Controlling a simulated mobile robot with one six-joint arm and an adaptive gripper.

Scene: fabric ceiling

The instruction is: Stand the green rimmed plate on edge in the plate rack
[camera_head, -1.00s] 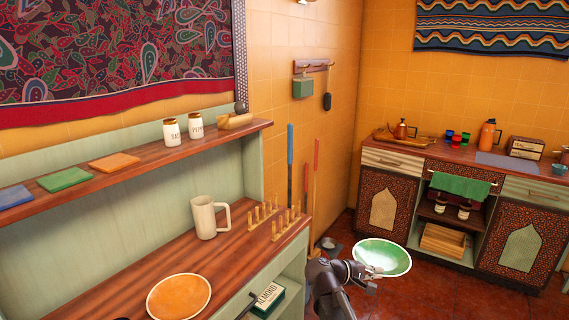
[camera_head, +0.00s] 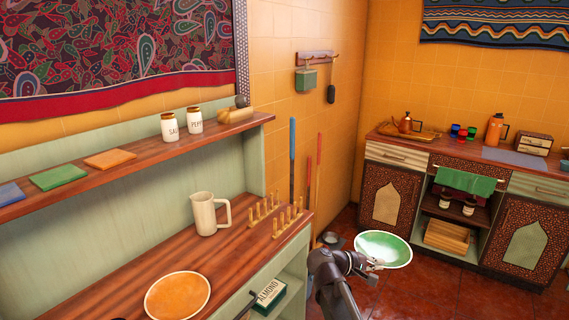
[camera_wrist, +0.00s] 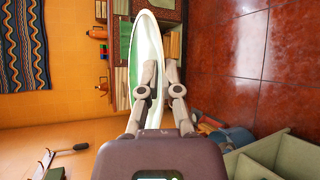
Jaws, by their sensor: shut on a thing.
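The green rimmed plate (camera_head: 386,248) is held out in the air to the right of the wooden counter, tilted, with its green face toward the head camera. My gripper (camera_head: 372,264) is shut on its near edge. In the wrist view the plate (camera_wrist: 148,50) shows nearly edge-on, with its rim between the two fingers of my gripper (camera_wrist: 160,75). The plate rack (camera_head: 276,216), with two rows of wooden pegs, stands at the right end of the counter and looks empty. The plate is apart from the rack, to its right.
A cream pitcher (camera_head: 209,214) stands just left of the rack. An orange plate (camera_head: 177,296) lies on the counter (camera_head: 120,290) nearer the front. A shelf (camera_head: 130,165) with salt and pepper jars overhangs the back. Blue and red handles (camera_head: 292,160) rise behind the rack.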

